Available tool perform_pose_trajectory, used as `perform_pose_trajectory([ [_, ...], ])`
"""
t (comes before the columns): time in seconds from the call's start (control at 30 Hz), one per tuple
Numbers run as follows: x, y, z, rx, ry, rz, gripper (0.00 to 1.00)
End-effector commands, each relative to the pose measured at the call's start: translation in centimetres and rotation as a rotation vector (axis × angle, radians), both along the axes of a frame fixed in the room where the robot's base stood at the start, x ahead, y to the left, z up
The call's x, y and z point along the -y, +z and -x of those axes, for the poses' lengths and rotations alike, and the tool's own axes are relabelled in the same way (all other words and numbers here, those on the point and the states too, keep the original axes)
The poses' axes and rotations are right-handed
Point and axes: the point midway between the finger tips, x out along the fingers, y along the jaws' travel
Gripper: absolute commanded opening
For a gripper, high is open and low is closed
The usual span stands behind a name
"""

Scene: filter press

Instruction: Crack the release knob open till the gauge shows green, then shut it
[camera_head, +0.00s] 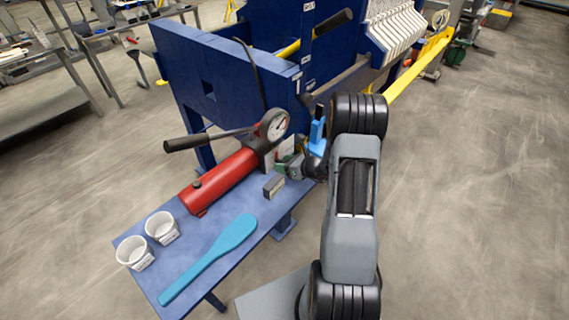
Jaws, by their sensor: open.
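The red hand pump (222,182) lies on the blue bench, its black-handled lever (205,138) pointing left. The round gauge (273,125) stands at the pump's far right end. Its face is white, but its needle and any green zone are too small to read. My gripper (317,130), with blue fingers, is open just right of the gauge and apart from it. A green and grey part (290,166) shows below the gauge, beside my wrist. I cannot tell whether it is the release knob, and my wrist may hide part of that area.
The blue bench (202,278) also holds two white cups (162,227) (134,252), a light blue paddle (210,258) and a small grey block (273,186). The blue press frame (210,85) rises close behind the pump. Open floor (470,200) lies to the right.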

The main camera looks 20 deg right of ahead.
Motion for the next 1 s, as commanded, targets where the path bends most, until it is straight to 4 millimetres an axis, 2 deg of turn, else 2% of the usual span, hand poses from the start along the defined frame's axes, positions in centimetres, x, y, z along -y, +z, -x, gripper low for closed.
perform_pose_trajectory([
  [0.33, -0.14, -0.1, -0.18, 0.0, 0.0, 0.0, 0.5],
  [0.7, -0.1, -0.09, -0.18, 0.0, 0.0, 0.0, 0.16],
  [1.0, 0.0, -0.14, -0.19, -0.068, -0.002, -0.151, 0.16],
])
